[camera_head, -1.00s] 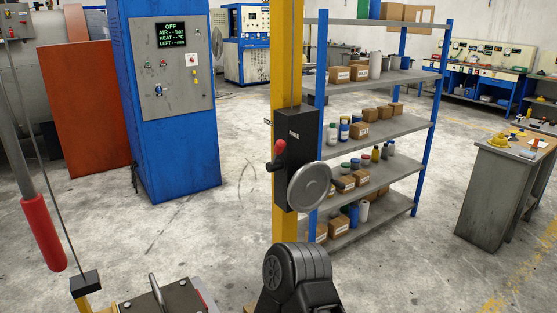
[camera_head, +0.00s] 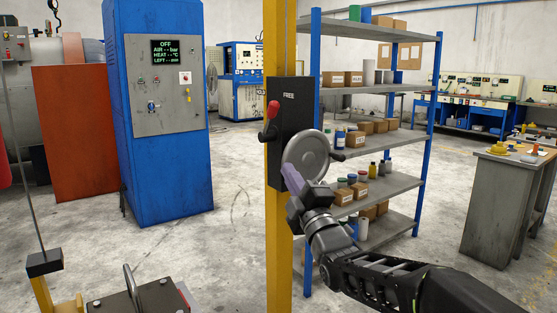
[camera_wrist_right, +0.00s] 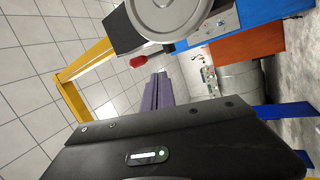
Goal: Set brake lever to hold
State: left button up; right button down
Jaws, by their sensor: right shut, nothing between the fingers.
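The brake lever with its red knob (camera_head: 273,108) stands on the left side of a black box (camera_head: 280,170) on a yellow post, knob upward. The box carries a small label that appears to read FREE. A grey handwheel (camera_head: 305,156) is on the box's front. My right gripper (camera_head: 291,177) has purple fingers, shut and empty, in front of the handwheel's lower left, below and right of the knob. In the right wrist view the fingers (camera_wrist_right: 157,88) lie close below the red knob (camera_wrist_right: 138,61) in the picture, apart from it. My left gripper is out of view.
The yellow post (camera_head: 280,255) rises in front of a blue-framed shelf (camera_head: 427,130) with boxes and bottles. A blue control cabinet (camera_head: 170,185) stands to the left, its display reading OFF. Open floor lies between cabinet and post.

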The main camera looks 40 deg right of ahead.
aim_at(274, 113)
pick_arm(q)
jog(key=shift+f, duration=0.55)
pick_arm(e)
jog(key=shift+n+t, duration=0.5)
jog(key=shift+n, duration=0.2)
jog(key=s+r, duration=0.1)
jog(key=r, duration=0.1)
jog(key=s+r, duration=0.1)
jog(key=shift+s+d+r, duration=0.3)
